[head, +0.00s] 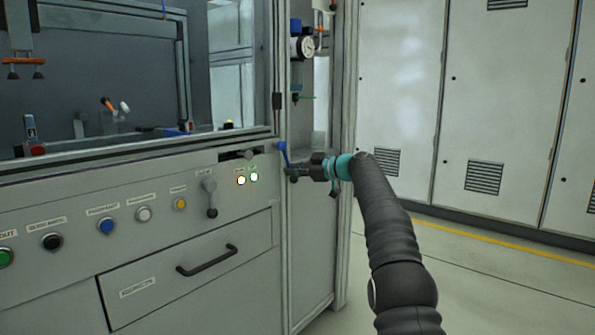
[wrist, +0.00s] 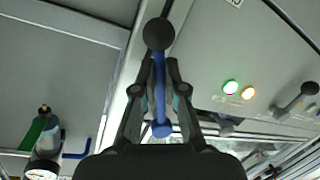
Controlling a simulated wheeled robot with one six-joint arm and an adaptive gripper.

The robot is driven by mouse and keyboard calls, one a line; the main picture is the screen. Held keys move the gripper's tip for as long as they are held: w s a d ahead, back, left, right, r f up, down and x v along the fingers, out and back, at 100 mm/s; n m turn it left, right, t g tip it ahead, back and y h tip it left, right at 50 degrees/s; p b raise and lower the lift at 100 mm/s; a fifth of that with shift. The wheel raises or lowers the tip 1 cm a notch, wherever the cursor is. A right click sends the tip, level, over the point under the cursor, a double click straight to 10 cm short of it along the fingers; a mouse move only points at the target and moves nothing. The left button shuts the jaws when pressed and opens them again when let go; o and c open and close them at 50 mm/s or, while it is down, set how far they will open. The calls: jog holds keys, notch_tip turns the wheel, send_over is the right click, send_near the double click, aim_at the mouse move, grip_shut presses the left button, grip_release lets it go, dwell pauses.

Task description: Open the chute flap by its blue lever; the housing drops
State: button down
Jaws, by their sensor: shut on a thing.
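The blue lever (head: 284,153) is at the right edge of the machine's front panel. In the head view its blue hub is at the top and its arm slants down to my gripper (head: 297,173). In the wrist view the blue lever (wrist: 160,92) lies between the two fingers of my gripper (wrist: 159,68), which is shut on it. The lever's dark ball knob (wrist: 158,34) sticks out past the fingertips. A dark slot (head: 238,154) shows in the panel left of the lever. I cannot make out the chute flap or a housing for certain.
Left of the lever are two lit lamps (head: 247,179), a grey lever (head: 210,195), several buttons and a drawer (head: 190,265) with a dark handle. A pressure gauge (head: 302,47) hangs above. Grey cabinets (head: 400,90) stand at the right; the floor before them is clear.

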jog(key=c, duration=1.2)
grip_release()
jog(key=shift+d, duration=0.1)
jog(key=v, duration=1.2)
